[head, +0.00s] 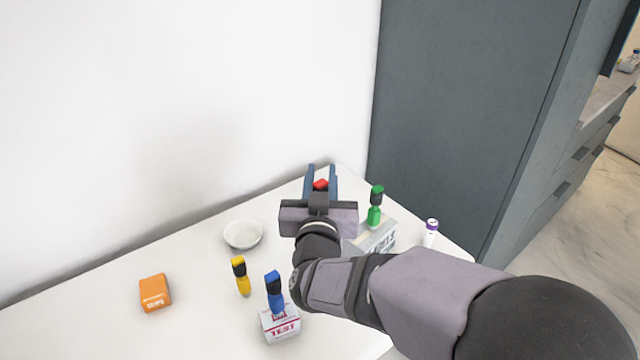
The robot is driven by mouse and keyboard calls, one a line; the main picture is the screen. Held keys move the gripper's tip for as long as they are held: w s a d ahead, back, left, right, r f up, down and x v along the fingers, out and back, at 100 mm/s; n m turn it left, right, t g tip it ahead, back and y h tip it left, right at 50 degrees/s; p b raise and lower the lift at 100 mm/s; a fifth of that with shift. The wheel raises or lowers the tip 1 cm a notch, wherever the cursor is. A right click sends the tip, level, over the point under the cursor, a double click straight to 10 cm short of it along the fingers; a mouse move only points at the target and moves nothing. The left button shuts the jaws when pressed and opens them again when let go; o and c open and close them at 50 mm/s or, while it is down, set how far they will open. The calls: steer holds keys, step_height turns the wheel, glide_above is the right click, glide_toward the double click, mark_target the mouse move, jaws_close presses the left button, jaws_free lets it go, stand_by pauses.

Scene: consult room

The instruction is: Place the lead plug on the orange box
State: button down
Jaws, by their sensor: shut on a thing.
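My gripper (321,174) is over the back right part of the white table, its two blue fingers pointing away. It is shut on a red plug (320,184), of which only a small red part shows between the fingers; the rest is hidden. The orange box (155,293) sits at the left of the table with nothing on top, well apart from my gripper. A blue plug (275,293) stands at the white TEST box (281,325). A green plug (375,208) stands at a pale box (380,238).
A white round dish (243,234) lies between the orange box and my gripper. A white bottle with a purple cap (431,232) stands near the right edge. A wall is behind the table and a grey cabinet (460,100) at the right. The table around the orange box is clear.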

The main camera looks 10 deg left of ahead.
steer(key=shift+r, duration=0.55)
steer(key=a+r+n+g+y, duration=0.1)
steer(key=a+r+n+y, duration=0.1)
steer(key=a, duration=0.7)
steer(key=a+r+n+y, duration=0.1)
steer(key=a+r+y, duration=0.15)
steer(key=a, duration=0.55)
steer(key=s+a+n+g+y+b, duration=0.1)
steer(key=s+a+n+g+y, duration=0.15)
steer(key=s+a, duration=0.65)
steer(key=s+a+n+g+y+b, duration=0.15)
steer(key=a+y, duration=0.25)
steer(key=a, duration=1.1)
step_height(320, 180, down, 20)
steer(key=shift+s+d+r+n, duration=0.15)
steer(key=shift+s+d+n, duration=0.15)
steer(key=shift+n, duration=0.1)
